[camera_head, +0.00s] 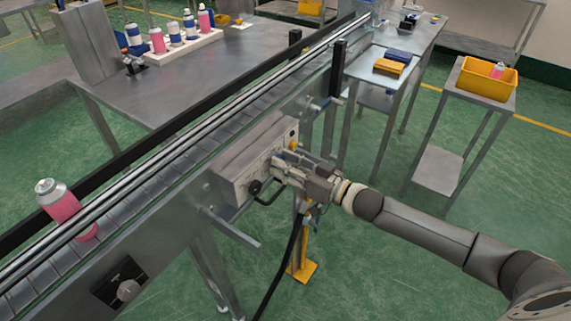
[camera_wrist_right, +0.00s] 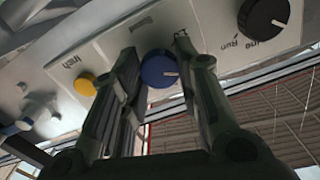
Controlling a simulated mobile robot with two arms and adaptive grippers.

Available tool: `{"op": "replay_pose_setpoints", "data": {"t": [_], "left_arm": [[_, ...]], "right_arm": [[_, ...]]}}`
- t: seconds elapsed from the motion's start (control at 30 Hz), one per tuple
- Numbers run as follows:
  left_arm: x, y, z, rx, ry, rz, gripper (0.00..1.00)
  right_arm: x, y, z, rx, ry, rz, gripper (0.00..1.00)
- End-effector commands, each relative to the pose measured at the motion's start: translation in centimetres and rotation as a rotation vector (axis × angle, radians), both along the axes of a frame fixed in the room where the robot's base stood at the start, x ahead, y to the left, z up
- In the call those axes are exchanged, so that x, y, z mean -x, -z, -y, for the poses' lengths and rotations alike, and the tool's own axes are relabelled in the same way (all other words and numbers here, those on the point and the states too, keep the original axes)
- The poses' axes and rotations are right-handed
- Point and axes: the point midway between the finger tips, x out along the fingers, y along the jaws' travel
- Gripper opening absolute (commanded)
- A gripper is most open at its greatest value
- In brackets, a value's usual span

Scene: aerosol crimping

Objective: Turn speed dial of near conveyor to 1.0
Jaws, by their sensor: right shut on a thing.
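The near conveyor (camera_head: 140,190) runs diagonally across the head view, with a grey control box (camera_head: 232,186) on its side. In the right wrist view the box face carries a blue dial (camera_wrist_right: 159,70) with a pale pointer mark. My right gripper (camera_wrist_right: 157,52) is shut on this blue dial, one finger on each side. In the head view the right gripper (camera_head: 280,171) is at the front of the box and hides the dial. The dial's scale numbers cannot be read. My left gripper is in neither view.
Beside the dial are a yellow button (camera_wrist_right: 84,84) labelled Inch and a black knob (camera_wrist_right: 264,18) labelled Run. A pink can (camera_head: 62,206) stands on the conveyor. A stand with a yellow bin (camera_head: 487,83) is at the right. Open green floor lies below the arm.

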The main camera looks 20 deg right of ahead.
Motion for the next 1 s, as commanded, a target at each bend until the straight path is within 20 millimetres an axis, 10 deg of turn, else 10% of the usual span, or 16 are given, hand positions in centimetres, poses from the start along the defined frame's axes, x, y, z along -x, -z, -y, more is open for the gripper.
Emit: {"op": "replay_pose_setpoints", "data": {"t": [1.0], "left_arm": [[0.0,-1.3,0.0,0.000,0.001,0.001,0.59]], "right_arm": [[0.0,-0.2,-0.1,0.658,0.001,0.520,0.06]]}}
